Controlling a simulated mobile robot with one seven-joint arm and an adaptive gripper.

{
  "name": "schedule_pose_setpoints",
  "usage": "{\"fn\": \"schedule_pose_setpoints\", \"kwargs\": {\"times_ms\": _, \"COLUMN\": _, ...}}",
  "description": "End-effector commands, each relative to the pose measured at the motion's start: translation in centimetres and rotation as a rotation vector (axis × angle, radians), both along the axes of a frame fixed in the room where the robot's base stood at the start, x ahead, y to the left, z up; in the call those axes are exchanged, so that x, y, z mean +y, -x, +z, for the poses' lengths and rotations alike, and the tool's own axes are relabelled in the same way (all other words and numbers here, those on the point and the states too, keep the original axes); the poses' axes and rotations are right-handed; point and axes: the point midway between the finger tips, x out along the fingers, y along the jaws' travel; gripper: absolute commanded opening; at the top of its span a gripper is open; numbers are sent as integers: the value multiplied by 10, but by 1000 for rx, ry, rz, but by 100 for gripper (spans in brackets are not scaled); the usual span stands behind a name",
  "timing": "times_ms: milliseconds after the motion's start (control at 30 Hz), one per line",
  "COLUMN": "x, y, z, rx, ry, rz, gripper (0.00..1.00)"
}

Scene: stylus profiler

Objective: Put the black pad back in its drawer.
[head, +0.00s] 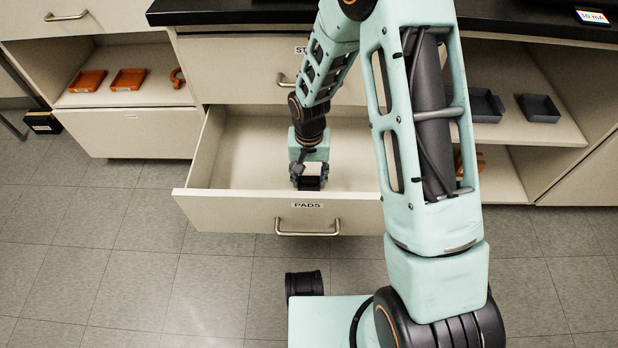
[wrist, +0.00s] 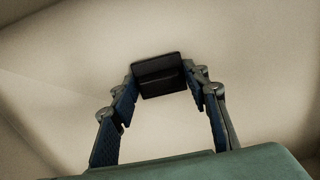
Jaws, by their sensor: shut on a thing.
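The black pad (wrist: 158,76) is a small dark block between the two fingers of my gripper (wrist: 165,90) in the wrist view. The fingers are shut on it. In the head view my gripper (head: 309,184) points down inside the open drawer labelled PADS (head: 255,211), just behind its front panel. The pad is hard to make out there against the dark fingers. The pale drawer floor (wrist: 60,75) lies behind the pad in the wrist view. I cannot tell whether the pad touches it.
The drawer looks otherwise empty. A closed drawer (head: 240,65) is above it, under the black countertop (head: 230,12). Orange trays (head: 128,79) sit on the left shelf, and dark grey trays (head: 538,108) on the right shelf.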

Motion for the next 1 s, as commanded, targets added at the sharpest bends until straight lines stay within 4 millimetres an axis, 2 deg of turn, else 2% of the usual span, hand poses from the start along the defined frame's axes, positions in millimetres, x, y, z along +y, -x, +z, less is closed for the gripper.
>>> {"fn": "schedule_pose_setpoints", "kwargs": {"times_ms": 33, "x": 0, "y": 0, "z": -3, "rx": 0, "ry": 0, "rz": 0, "gripper": 0}}
{"fn": "schedule_pose_setpoints", "kwargs": {"times_ms": 67, "x": 0, "y": 0, "z": -2, "rx": 0, "ry": 0, "rz": 0, "gripper": 46}}
{"fn": "schedule_pose_setpoints", "kwargs": {"times_ms": 200, "x": 0, "y": 0, "z": -2, "rx": 0, "ry": 0, "rz": 0, "gripper": 60}}
{"fn": "schedule_pose_setpoints", "kwargs": {"times_ms": 567, "x": 0, "y": 0, "z": 4, "rx": 0, "ry": 0, "rz": 0, "gripper": 60}}
{"fn": "schedule_pose_setpoints", "kwargs": {"times_ms": 667, "x": 0, "y": -1, "z": 20, "rx": -3, "ry": -1, "rz": 0, "gripper": 60}}
{"fn": "schedule_pose_setpoints", "kwargs": {"times_ms": 1000, "x": 0, "y": -1, "z": 93, "rx": -4, "ry": -1, "rz": 1, "gripper": 60}}
